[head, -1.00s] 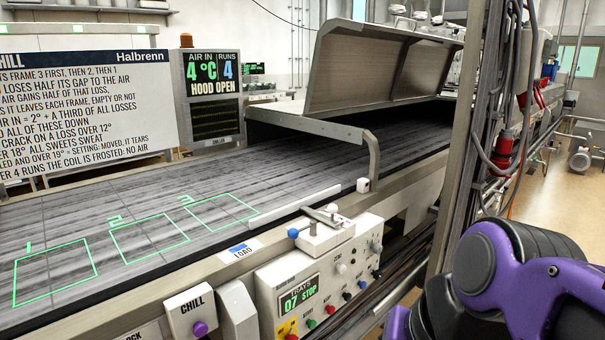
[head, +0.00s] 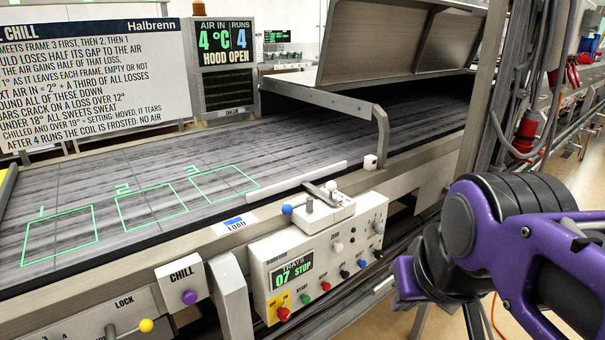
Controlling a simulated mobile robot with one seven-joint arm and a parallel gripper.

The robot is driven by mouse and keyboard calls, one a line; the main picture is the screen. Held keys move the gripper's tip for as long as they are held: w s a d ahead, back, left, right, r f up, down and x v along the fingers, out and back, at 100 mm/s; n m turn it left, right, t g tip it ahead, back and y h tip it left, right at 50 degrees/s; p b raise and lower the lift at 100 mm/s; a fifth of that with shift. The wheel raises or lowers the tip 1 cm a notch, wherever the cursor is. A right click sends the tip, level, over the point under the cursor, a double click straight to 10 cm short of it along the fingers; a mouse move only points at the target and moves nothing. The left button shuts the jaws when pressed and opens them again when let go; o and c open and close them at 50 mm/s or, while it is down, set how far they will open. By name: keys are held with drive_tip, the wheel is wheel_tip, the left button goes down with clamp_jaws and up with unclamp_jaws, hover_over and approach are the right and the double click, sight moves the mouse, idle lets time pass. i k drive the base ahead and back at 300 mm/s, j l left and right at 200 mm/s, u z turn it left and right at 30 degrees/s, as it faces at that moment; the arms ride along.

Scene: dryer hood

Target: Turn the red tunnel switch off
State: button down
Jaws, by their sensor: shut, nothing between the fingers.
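A red switch-like part (head: 572,77) shows small at the far upper right, beyond the grey post; its position cannot be read. A red connector-like fitting (head: 526,130) with a cable hangs nearer, beside the post, and I cannot tell which of the two is the tunnel switch. My purple and black arm (head: 480,220) is folded at the lower right, well in front of both and apart from them. My gripper's fingers are not visible in the head view.
The grey belt (head: 140,190) with green frames runs under the raised hood (head: 385,45). A control box (head: 320,255) with several knobs and a red button, a CHILL box (head: 182,284) and a yellow-knobbed lever (head: 146,325) line its front. Grey posts and cables stand right.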

sight(284, 315)
drive_tip(key=u, duration=0.55)
drive_tip(key=k+l+u, duration=0.15)
drive_tip(key=i+l, duration=0.05)
drive_tip(key=l, duration=0.05)
